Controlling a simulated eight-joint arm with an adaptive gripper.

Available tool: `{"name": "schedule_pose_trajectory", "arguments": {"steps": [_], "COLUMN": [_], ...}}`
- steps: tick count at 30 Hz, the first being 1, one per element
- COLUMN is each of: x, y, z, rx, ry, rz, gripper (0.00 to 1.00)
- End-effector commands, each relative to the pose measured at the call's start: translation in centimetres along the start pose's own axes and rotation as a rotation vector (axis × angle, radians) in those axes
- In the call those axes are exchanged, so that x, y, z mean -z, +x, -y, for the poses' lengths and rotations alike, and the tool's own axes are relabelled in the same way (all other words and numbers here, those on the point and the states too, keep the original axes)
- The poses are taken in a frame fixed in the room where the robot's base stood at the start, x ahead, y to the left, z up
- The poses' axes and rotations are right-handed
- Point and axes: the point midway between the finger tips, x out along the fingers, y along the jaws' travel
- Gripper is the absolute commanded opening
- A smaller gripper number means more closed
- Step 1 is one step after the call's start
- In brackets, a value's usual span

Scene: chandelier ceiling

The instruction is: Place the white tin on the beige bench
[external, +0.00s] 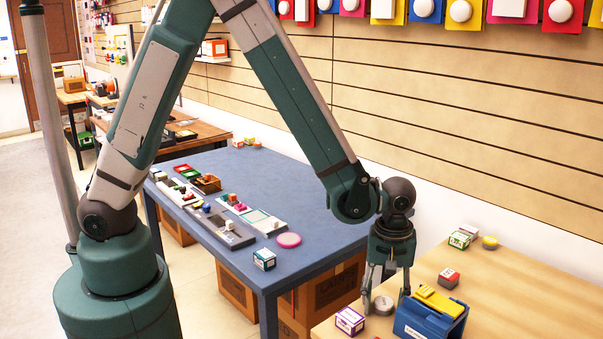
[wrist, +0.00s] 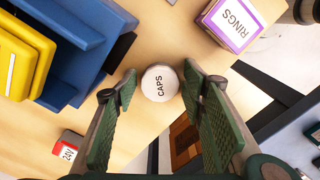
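The white tin (external: 383,304) is small and round. Its lid reads "CAPS" in the wrist view (wrist: 160,84). It appears to rest on the beige bench (external: 530,285), near the bench's left edge. My gripper (external: 387,291) points down over the tin, its fingers on either side. In the wrist view the gripper's fingertips (wrist: 160,75) stand apart with small gaps beside the tin, so the gripper looks open around it. The bench also fills much of the wrist view (wrist: 200,50).
A blue bin with yellow contents (external: 430,316) stands close right of the tin. A purple "RINGS" box (external: 350,321) is close left. A red-topped box (external: 448,279) and other small items lie behind. A blue table (external: 290,185) stands left, across a gap.

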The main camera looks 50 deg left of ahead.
Motion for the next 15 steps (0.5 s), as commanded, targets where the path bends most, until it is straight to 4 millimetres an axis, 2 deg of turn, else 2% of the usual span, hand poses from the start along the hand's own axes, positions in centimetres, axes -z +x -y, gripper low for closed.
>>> {"name": "schedule_pose_trajectory", "arguments": {"steps": [15], "x": [0.00], "y": [-0.34], "z": [0.00], "rx": [0.000], "ry": [0.000], "rz": [0.000], "gripper": [0.45]}}
